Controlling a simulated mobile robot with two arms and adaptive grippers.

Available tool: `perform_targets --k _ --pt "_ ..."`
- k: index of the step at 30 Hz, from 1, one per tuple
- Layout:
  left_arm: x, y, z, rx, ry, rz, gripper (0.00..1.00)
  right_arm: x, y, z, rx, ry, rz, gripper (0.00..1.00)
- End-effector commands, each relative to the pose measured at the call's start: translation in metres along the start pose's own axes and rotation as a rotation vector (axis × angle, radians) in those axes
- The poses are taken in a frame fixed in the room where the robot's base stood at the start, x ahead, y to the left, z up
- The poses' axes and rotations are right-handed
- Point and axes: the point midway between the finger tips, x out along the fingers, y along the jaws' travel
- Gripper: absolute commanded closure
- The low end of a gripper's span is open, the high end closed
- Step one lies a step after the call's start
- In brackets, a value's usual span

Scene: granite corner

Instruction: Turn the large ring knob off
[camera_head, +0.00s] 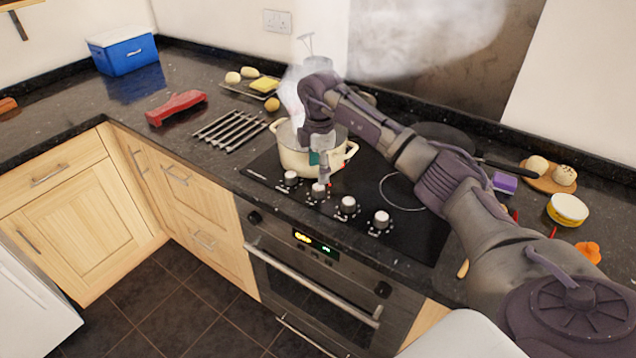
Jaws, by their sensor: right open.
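The black hob (262,166) has a row of silver knobs along its front edge: a leftmost knob (291,178), a second knob (319,192), a third knob (348,205) and a rightmost knob (381,219). I cannot read which one is the large ring knob. My right gripper (323,179) points down, open, with its tips just above or at the second knob. Whether it touches the knob cannot be told. My left gripper is out of view.
A cream pot (294,160) stands on the hob just behind my right gripper, with steam rising near it. A dark pan (445,137) sits at the back right. A wire rack (232,130) lies left of the hob. The oven handle (310,284) juts out below.

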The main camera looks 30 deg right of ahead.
Motion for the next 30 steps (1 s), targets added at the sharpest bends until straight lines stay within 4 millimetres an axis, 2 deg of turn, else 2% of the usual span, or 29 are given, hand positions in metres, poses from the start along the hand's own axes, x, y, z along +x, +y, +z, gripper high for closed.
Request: perform_targets --k 3,9,15,22,23,30 --pt "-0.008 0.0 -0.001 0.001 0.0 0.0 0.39 0.024 -0.001 0.0 0.0 0.0 -0.004 0.39" --pt "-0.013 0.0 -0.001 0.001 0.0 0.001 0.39 0.054 0.0 -0.001 0.0 0.001 -0.002 0.39" --pt "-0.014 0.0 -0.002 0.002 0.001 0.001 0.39 0.065 0.0 0.0 -0.002 0.001 0.0 0.39" --pt "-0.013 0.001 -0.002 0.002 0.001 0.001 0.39 0.066 0.0 -0.001 -0.002 0.002 0.001 0.39" --pt "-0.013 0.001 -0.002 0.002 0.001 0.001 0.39 0.066 0.0 -0.001 -0.002 0.002 0.001 0.4" --pt "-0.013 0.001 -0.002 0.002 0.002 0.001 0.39 0.066 0.0 -0.001 -0.002 0.002 0.001 0.8"
